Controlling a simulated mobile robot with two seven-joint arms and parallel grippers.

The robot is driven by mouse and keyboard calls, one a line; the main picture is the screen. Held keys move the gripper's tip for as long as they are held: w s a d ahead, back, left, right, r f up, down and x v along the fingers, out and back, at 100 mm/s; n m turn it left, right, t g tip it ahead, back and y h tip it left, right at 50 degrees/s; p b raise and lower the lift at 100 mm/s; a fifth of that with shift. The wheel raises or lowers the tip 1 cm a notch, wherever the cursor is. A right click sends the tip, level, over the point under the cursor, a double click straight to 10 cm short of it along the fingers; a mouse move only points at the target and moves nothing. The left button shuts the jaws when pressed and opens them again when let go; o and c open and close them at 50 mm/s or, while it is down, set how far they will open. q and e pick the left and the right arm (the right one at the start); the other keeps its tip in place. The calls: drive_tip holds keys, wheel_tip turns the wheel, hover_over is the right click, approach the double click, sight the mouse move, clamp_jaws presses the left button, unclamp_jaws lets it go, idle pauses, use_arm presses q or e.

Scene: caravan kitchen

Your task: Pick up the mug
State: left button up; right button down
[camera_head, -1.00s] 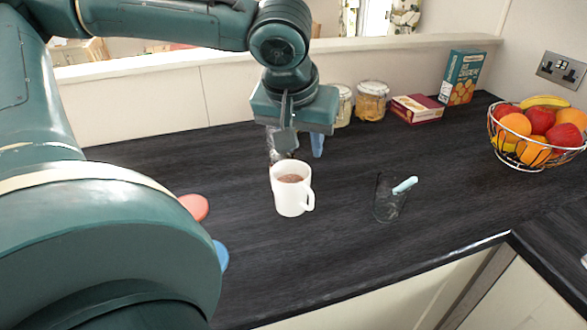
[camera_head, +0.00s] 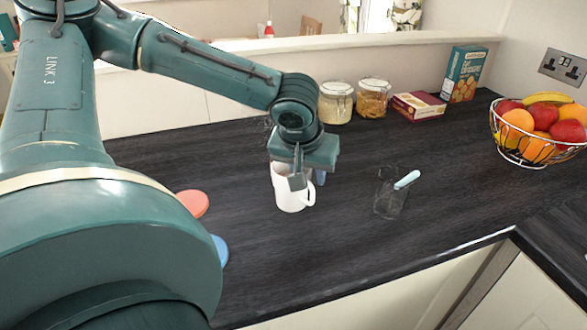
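The white mug (camera_head: 288,200) stands upright on the dark counter, its handle to the right. My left gripper (camera_head: 309,183) is down at the mug's rim, pointing downward. I cannot tell whether the fingers touch the mug. My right gripper is out of view.
A clear glass (camera_head: 390,200) holding a light-blue-handled item stands right of the mug. Red (camera_head: 193,203) and blue (camera_head: 220,250) discs lie left. Jars (camera_head: 336,103), boxes (camera_head: 419,106) and a fruit bowl (camera_head: 525,152) stand toward the back. The counter between is clear.

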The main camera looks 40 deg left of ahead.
use_arm(q)
clamp_jaws()
idle(1.4)
